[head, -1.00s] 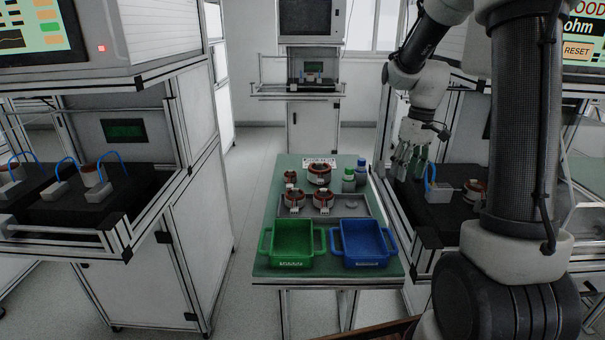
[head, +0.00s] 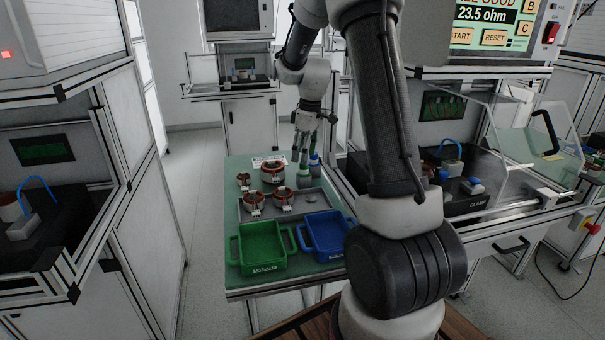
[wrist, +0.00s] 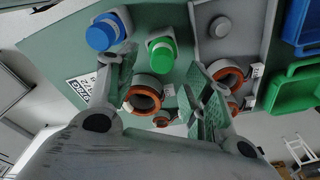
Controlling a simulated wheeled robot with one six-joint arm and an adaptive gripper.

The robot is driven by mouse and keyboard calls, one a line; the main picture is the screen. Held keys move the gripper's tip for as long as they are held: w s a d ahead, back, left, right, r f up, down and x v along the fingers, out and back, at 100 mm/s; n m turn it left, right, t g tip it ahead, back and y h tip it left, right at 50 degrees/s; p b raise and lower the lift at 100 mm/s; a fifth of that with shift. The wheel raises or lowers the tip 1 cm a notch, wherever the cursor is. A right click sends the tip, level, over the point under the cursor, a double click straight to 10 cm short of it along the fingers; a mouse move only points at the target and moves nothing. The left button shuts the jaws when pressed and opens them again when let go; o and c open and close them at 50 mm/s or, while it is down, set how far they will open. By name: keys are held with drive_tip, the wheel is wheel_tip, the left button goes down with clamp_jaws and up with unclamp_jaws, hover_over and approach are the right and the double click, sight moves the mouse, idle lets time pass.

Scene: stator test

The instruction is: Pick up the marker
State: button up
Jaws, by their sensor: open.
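My gripper (head: 305,148) is open and points down over the far right part of the green table (head: 240,170). In the wrist view, my gripper (wrist: 162,68) has its fingers spread, with nothing held. A green-capped bottle (wrist: 161,48) stands just beyond and between the fingertips. A blue-capped bottle (wrist: 104,32) stands beyond the left fingertip. A red-brown stator (wrist: 143,101) shows below, between the fingers. In the head view the fingers partly hide the bottles.
A grey tray (head: 308,207) with stators (head: 284,196) lies mid-table. A green bin (head: 262,248) and a blue bin (head: 325,235) stand at the near edge. A test bench (head: 470,205) with a clear cover stands right of the table. A white label (wrist: 82,88) lies by the bottles.

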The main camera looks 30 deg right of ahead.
sight(304, 174)
wheel_tip(304, 174, down, 5)
drive_tip(key=shift+r, duration=0.1)
drive_tip(key=c, duration=1.1)
